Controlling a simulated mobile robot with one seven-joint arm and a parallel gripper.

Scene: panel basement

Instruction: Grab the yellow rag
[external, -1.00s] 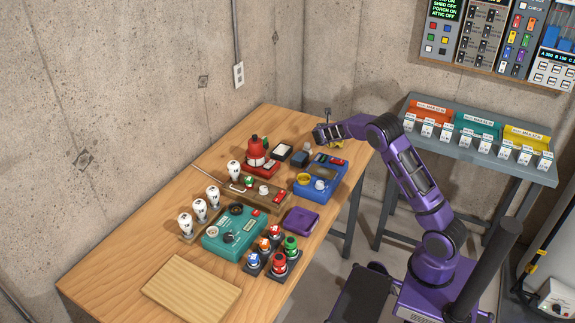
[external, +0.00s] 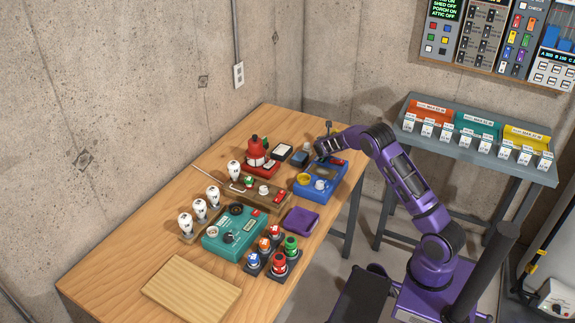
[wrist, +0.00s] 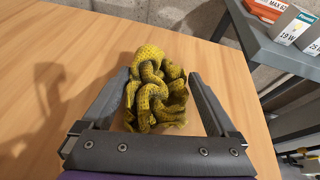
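The yellow rag (wrist: 157,92) is a crumpled, knotted, knitted-looking heap on the wooden table, in the middle of the wrist view. My gripper (wrist: 158,75) is open, with one dark finger on each side of the rag. The left finger is close to the rag, and a gap shows on the right; I cannot tell whether the left one touches. In the external view my gripper (external: 324,153) is low over the table's far right part, by the blue tray. The rag is hidden there by my gripper and arm.
The blue tray (external: 334,184) and a dark block (external: 299,158) are close to my gripper. A grey shelf table (external: 480,160) stands at right.

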